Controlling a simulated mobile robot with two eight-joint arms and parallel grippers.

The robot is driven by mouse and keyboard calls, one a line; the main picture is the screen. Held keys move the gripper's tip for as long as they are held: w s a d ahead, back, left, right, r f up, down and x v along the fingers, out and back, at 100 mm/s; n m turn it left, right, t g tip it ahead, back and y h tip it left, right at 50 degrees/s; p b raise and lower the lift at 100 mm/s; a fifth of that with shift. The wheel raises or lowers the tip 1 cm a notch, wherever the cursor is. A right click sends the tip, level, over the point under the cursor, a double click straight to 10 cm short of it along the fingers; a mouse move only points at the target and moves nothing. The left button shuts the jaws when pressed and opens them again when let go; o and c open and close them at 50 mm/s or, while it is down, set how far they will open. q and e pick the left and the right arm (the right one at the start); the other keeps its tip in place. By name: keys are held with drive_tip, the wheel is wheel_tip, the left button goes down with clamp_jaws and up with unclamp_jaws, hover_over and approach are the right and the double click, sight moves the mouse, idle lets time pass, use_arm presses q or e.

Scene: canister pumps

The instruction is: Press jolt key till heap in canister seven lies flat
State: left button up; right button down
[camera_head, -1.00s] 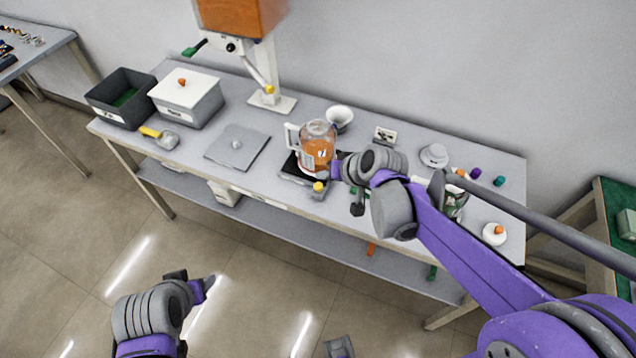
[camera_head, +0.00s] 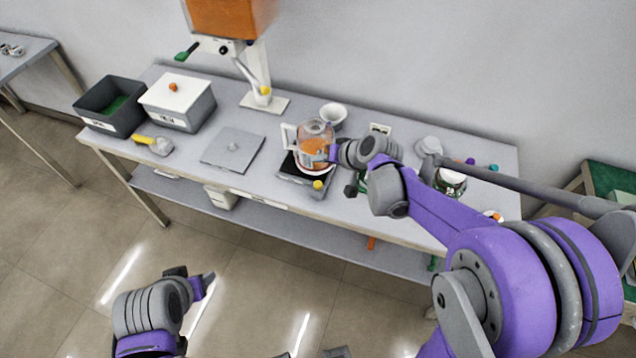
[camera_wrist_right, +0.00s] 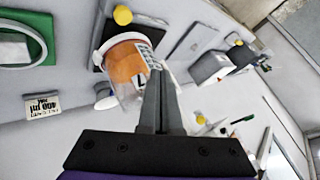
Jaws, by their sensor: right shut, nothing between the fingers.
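The clear canister (camera_head: 316,131) with a white handle holds orange material and stands on a black-topped base (camera_head: 289,168). Its white label bears a dark mark that I cannot read surely. The orange fill (camera_wrist_right: 124,62) also shows in the right wrist view; whether its top is flat I cannot tell. The yellow jolt key (camera_head: 318,184) sits at the base's front and shows in the wrist view (camera_wrist_right: 123,15). My right gripper (camera_head: 326,153) is shut and empty, at the canister's right side, above and behind the key. My left gripper (camera_head: 208,284) hangs low before the table; its jaws are unclear.
A grey plate (camera_head: 232,150), a yellow-handled scoop (camera_head: 158,146), a lidded box (camera_head: 180,104) and a dark bin (camera_head: 109,107) stand to the left. An orange hopper (camera_head: 232,18) hangs above. A white bowl (camera_head: 333,113) stands behind the canister. A jar (camera_head: 451,182) stands right, partly behind my arm.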

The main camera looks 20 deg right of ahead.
drive_tip(key=b, duration=0.4)
approach(316, 182)
drive_tip(key=w+a, duration=0.1)
drive_tip(key=w+a+f, duration=0.2)
drive_tip(key=w, duration=0.1)
drive_tip(key=shift+w, duration=0.1)
use_arm(q)
wheel_tip(316, 182, down, 7)
drive_tip(key=s, duration=0.2)
drive_tip(key=shift+s+r+g+b, duration=0.15)
drive_tip(key=shift+s+g+b, duration=0.15)
drive_tip(key=shift+b, duration=0.1)
use_arm(e)
drive_tip(key=shift+f, duration=0.4)
use_arm(q)
drive_tip(key=shift+w, duration=0.1)
drive_tip(key=shift+f+b, duration=0.3)
drive_tip(key=shift+f, duration=0.1)
use_arm(e)
drive_tip(key=shift+f, duration=0.4)
